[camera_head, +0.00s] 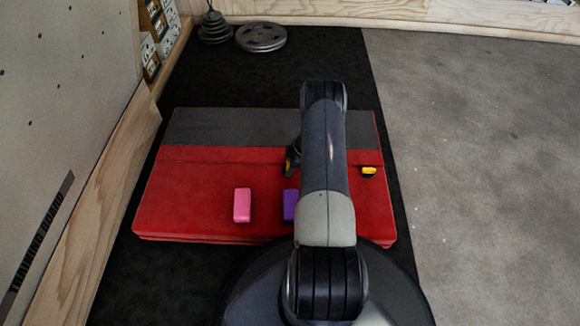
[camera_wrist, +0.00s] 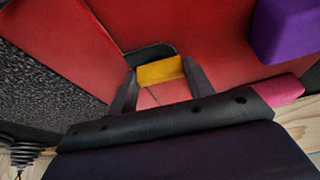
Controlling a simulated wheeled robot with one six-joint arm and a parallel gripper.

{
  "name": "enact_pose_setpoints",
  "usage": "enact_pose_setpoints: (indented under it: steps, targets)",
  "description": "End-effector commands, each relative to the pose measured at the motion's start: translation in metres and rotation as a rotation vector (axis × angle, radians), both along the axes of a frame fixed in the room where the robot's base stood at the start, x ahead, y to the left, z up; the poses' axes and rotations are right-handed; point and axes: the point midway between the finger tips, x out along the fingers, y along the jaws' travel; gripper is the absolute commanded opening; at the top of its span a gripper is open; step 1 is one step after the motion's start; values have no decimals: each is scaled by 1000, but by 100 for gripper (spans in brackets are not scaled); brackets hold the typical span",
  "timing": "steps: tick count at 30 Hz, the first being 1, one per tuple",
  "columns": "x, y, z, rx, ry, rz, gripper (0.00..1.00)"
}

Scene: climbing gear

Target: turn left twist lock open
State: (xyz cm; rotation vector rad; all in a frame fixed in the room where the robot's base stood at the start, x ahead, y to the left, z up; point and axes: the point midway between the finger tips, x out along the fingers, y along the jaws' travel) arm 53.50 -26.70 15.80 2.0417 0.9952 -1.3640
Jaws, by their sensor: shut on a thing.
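In the wrist view my gripper (camera_wrist: 159,80) has its two dark fingers on either side of a yellow block-like piece, the left twist lock (camera_wrist: 160,71). It is shut on this lock. A black part shows just behind the yellow piece, close to the red mat. In the head view my gripper (camera_head: 293,160) is low over the mat, left of my arm, and mostly hides the left lock. A second yellow and black lock (camera_head: 368,171) lies on the mat to the right of my arm. The exact turn angle of the held lock cannot be told.
The red mat (camera_head: 180,205) has a grey band along its far side. A pink block (camera_head: 242,205) and a purple block (camera_head: 290,205) lie near its front, the purple one partly behind my arm. Weight plates (camera_head: 261,37) lie at the back. A climbing wall stands left.

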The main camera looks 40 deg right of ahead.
Motion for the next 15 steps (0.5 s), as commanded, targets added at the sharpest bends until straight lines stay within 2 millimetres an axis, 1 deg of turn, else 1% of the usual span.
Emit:
enact_pose_setpoints:
  steps: [5, 15]
  targets:
    - [0, 0, -1, 0, 1, 30, 26]
    - [0, 0, 0, 1, 1, 35, 26]
